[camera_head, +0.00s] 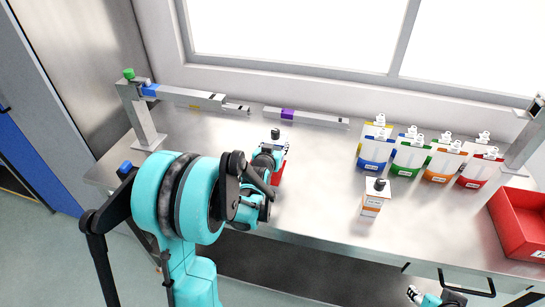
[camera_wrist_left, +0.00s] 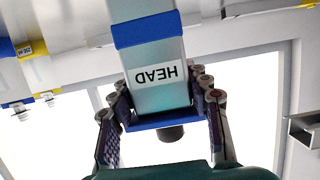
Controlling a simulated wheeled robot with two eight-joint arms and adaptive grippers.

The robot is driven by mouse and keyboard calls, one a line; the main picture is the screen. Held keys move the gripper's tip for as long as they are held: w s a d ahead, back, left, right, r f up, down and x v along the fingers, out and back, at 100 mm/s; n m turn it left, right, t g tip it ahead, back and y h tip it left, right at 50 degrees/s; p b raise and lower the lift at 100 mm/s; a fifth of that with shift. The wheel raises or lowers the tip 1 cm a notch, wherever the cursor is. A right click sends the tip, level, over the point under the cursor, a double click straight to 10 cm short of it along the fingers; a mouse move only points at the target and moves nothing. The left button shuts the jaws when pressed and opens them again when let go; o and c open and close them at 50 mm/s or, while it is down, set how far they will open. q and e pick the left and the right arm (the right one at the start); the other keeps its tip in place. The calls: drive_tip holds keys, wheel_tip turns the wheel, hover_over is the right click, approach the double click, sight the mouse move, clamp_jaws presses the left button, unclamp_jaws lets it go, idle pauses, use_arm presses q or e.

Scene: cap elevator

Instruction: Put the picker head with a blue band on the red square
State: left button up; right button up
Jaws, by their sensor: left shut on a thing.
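The picker head (camera_wrist_left: 160,85) is a silver block with a HEAD label, a blue band and a dark knob at one end. My left gripper (camera_wrist_left: 166,112) has its fingers closed on both sides of it. In the head view, my left gripper (camera_head: 268,157) is over the table's middle, with the dark knob pointing up. A red patch (camera_head: 281,172), likely the red square, shows just beside and below the gripper, mostly hidden. I cannot tell whether the head touches it. My right gripper (camera_head: 415,294) is at the bottom right edge, partly cut off.
A bar with a blue end (camera_head: 150,90) lies at the back left by a post. A purple-banded bar (camera_head: 288,114) lies right of it. Several coloured pouches (camera_head: 410,155) stand at the back right, near a white-orange carton (camera_head: 374,197) and a red bin (camera_head: 520,217).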

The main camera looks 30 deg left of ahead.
use_arm(q)
drive_tip(key=shift+s+a+f, duration=0.1)
drive_tip(key=shift+a+f, duration=0.25)
drive_tip(key=shift+a, duration=0.2)
wheel_tip(320, 180, down, 4)
drive_tip(key=shift+f+b, duration=0.1)
drive_tip(key=shift+b, duration=0.9)
drive_tip(key=o, duration=1.5)
